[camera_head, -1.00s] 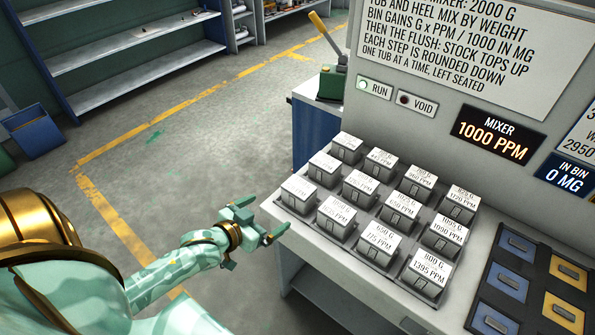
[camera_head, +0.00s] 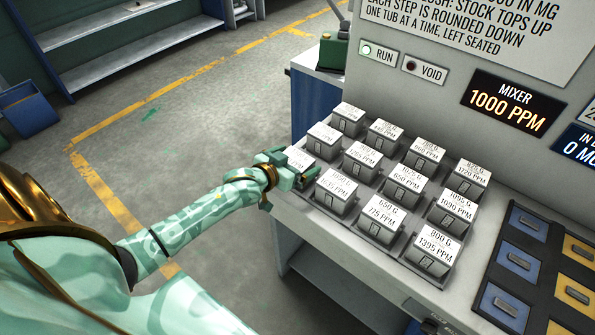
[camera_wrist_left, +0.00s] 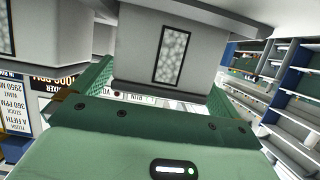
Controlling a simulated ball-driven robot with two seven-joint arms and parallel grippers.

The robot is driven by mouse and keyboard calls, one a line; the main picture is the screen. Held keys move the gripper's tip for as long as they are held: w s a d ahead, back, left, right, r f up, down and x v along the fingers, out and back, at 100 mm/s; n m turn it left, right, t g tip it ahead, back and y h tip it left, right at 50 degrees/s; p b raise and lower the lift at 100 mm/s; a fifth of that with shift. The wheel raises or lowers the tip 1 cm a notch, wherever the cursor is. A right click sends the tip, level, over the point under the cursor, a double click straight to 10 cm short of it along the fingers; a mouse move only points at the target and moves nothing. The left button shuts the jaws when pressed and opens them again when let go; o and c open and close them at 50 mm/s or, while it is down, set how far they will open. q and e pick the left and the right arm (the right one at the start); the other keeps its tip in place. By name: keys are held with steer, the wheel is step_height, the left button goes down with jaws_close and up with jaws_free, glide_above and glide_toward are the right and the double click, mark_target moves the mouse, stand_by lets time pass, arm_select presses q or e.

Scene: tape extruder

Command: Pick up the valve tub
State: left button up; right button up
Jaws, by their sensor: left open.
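Several pale grey tubs with printed white lids stand in rows on a tray (camera_head: 372,240) on the bench. No lid that I can read says valve, so I cannot tell which is the valve tub. My left gripper (camera_head: 294,165) is open at the tub (camera_head: 300,156) at the left end of the near row, with its fingers at two sides of it. That tub's label is too small to read. In the left wrist view, a grey tub with a speckled window (camera_wrist_left: 172,55) sits between the open green fingers (camera_wrist_left: 158,92). Contact is unclear. My right gripper is not in view.
Close neighbours are the 1050 G tub (camera_head: 337,192) and the tub behind (camera_head: 324,137). A grey machine panel with a mixer display (camera_head: 510,103) rises behind. Blue and yellow plates (camera_head: 508,300) lie at the right. Open floor (camera_head: 200,150) is left of the bench.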

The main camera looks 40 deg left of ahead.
arm_select(q)
steer(key=shift+w+f, duration=0.6)
steer(key=shift+w, duration=0.1)
steer(key=shift+w+d, duration=0.1)
steer(key=shift+w, duration=0.3)
steer(key=shift+s+r, duration=0.1)
steer(key=shift+r, duration=0.05)
steer(key=shift+c, duration=0.7)
steer(key=c, duration=1.2)
